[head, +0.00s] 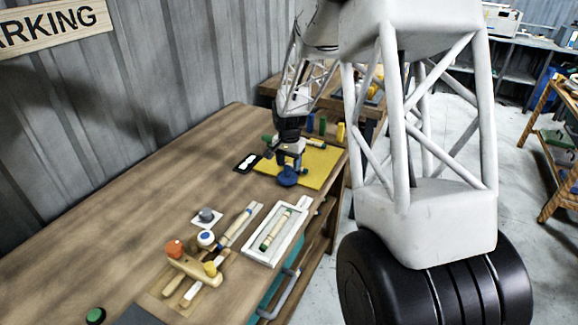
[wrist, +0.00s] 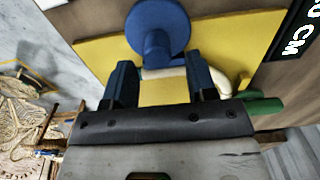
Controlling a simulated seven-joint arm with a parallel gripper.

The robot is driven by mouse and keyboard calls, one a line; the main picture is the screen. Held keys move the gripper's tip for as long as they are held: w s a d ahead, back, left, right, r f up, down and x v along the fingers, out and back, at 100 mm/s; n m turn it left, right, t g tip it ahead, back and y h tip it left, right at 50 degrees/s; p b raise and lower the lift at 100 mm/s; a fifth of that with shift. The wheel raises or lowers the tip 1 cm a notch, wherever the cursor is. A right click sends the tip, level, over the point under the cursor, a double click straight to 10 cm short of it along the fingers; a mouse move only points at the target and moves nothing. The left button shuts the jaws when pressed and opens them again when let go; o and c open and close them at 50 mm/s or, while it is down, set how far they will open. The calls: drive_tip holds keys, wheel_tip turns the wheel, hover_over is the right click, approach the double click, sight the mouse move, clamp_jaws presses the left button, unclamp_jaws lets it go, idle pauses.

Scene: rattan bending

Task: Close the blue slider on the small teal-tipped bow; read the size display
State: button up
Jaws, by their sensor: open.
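The blue slider (head: 287,178) has a round top and stands at the near side of a yellow board. In the wrist view the slider (wrist: 157,27) is just beyond my open fingertips. My gripper (head: 289,158) is low over the board; in the wrist view (wrist: 161,75) its two dark blue fingers are apart. A cream curved piece (wrist: 240,82), perhaps the bow, passes behind the fingers, with a green end (wrist: 266,106) at right.
The yellow board (head: 318,172) lies on a wooden bench (head: 150,215). Upright green and yellow pieces (head: 340,131) stand behind it. A white tray (head: 268,262) with a green-ended stick, and a wooden fixture with coloured knobs (head: 190,268), are nearer. The bench's left side is clear.

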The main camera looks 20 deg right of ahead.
sight(289, 166)
drive_tip(key=shift+r, duration=3)
drive_tip(key=shift+s+r, duration=0.1)
drive_tip(key=shift+s+a+r, duration=0.1)
drive_tip(key=shift+s+r, duration=0.1)
drive_tip(key=shift+r, duration=0.05)
drive_tip(key=s+a+r+n+t, duration=0.1)
drive_tip(key=s+a+r+n, duration=0.1)
drive_tip(key=s+r, duration=0.6)
drive_tip(key=s+a+r+n, duration=0.2)
drive_tip(key=s+a+r, duration=0.15)
drive_tip(key=s, duration=0.85)
drive_tip(key=s+a+r+n+t, duration=0.1)
drive_tip(key=s+n, duration=0.3)
drive_tip(key=s, duration=1.9)
drive_tip(key=shift+s+a+r+n+t, duration=0.3)
drive_tip(key=shift+s+a+r+n, duration=0.1)
drive_tip(key=shift+a, duration=0.15)
